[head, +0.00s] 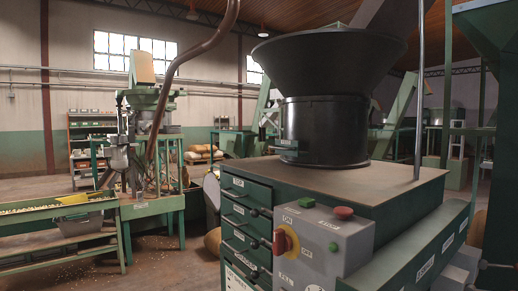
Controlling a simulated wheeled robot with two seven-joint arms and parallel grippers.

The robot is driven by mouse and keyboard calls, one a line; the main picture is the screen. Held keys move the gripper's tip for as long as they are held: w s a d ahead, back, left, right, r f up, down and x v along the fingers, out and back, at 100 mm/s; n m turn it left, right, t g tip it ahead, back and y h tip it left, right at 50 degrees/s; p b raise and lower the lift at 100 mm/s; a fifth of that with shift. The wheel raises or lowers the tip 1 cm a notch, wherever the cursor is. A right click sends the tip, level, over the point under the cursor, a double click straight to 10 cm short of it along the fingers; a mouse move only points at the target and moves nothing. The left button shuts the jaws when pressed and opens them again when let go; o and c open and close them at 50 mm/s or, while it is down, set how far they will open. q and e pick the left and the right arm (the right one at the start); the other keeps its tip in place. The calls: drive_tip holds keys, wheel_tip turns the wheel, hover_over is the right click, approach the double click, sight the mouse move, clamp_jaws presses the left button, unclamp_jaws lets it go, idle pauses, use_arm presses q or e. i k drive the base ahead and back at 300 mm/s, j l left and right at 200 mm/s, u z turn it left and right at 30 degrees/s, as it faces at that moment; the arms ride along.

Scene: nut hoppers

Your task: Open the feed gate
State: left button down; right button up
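A black funnel hopper (328,55) stands on a green machine at the right of the head view. Its round black drum (326,130) rests on the machine's flat brown top. A small green labelled piece with a dark ledge (289,146) sits low on the drum's front left side. It may be the feed gate, but I cannot tell, nor whether it is open. Neither of my grippers is in view.
A grey control box (318,245) at the machine's front corner carries a red rotary switch (283,243), a red button (343,213) and green buttons. Green drawers (246,215) with dark knobs are on its left side. A green sorting table (60,209) stands left.

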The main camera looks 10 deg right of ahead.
sight(295, 147)
drive_tip(key=i+j+z, duration=0.15)
drive_tip(key=i+j, duration=0.4)
drive_tip(key=i+j+z, duration=0.15)
drive_tip(key=i+j, duration=0.35)
drive_tip(key=j, duration=0.15)
